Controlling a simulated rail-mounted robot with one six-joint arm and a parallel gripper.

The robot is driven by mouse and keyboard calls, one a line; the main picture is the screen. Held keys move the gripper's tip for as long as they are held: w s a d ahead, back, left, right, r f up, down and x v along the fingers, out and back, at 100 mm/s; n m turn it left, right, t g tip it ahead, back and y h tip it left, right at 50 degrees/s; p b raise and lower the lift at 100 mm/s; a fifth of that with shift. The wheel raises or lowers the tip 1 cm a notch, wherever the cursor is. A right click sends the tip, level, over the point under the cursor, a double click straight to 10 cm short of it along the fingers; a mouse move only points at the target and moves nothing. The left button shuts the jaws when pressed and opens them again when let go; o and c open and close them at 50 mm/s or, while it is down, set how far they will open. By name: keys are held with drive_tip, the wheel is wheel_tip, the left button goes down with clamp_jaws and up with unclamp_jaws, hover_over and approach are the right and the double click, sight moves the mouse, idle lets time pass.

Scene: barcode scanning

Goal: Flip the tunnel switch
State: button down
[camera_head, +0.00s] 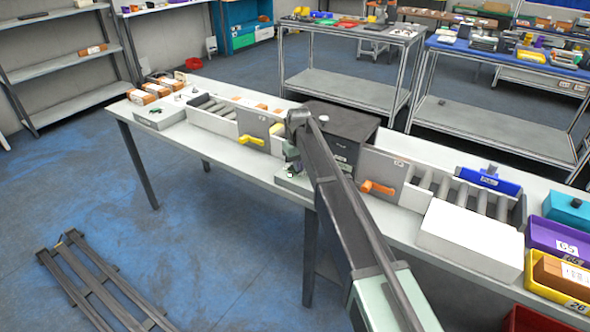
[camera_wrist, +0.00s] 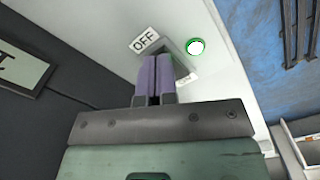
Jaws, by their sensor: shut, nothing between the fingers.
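The tunnel is a dark grey box (camera_head: 342,122) in the middle of the long table in the head view. My gripper (camera_wrist: 154,62) is shut and empty in the wrist view, its purple fingertips against or just above a pale panel. A dark switch (camera_wrist: 178,58) on that panel is partly hidden behind the fingers, so its position and any contact cannot be told. An OFF label (camera_wrist: 145,40) lies left of it, and a white round lamp or button with a green ring (camera_wrist: 196,46) right of it. My arm covers much of the tunnel's front in the head view.
A yellow handle (camera_head: 252,140) and an orange handle (camera_head: 377,188) stick out from grey gates on either side of the tunnel. A white box (camera_head: 470,240), roller tracks and coloured bins stand at the right. The floor in front of the table is mostly open, with a dark rack lying at left.

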wheel_tip(320, 180, up, 7)
drive_tip(key=p, duration=0.7)
drive_tip(key=shift+f, duration=0.1)
drive_tip(key=shift+s, duration=0.2)
drive_tip(key=s+d+m, duration=0.2)
drive_tip(key=s+d, duration=0.6)
drive_tip(key=s, duration=0.4)
drive_tip(key=s+d+m, duration=0.2)
drive_tip(key=s+d, duration=0.5)
drive_tip(key=s, duration=0.5)
drive_tip(key=s+d+m, duration=0.2)
drive_tip(key=s+d, duration=0.6)
drive_tip(key=s, duration=0.4)
drive_tip(key=shift+s+d, duration=0.15)
drive_tip(key=shift+d, duration=0.2)
